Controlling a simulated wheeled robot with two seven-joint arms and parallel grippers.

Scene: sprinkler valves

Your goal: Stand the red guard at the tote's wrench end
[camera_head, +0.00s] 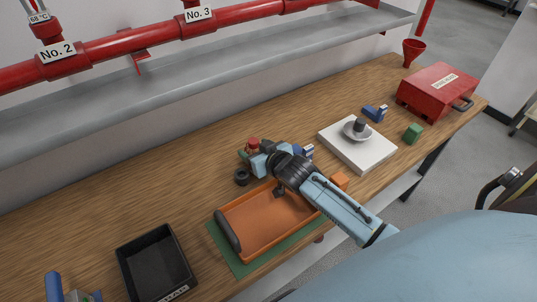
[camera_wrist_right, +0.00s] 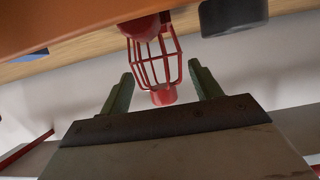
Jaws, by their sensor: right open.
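The red guard, a small wire cage, stands at the back of the bench just past my right gripper in the head view (camera_head: 253,144). In the right wrist view, the guard (camera_wrist_right: 155,55) shows its bars and solid red ends. My right gripper (camera_wrist_right: 161,75) is open, with one green finger on each side of the guard and a visible gap to each. It also shows in the head view (camera_head: 256,160). The orange tote (camera_head: 265,222) lies on a green mat, partly under my right arm. A dark rounded piece lies along its left end. My left gripper is not in view.
A black ring (camera_head: 241,177) lies left of my right gripper. A black tray (camera_head: 155,262) stands left of the tote. The bench's back left is clear.

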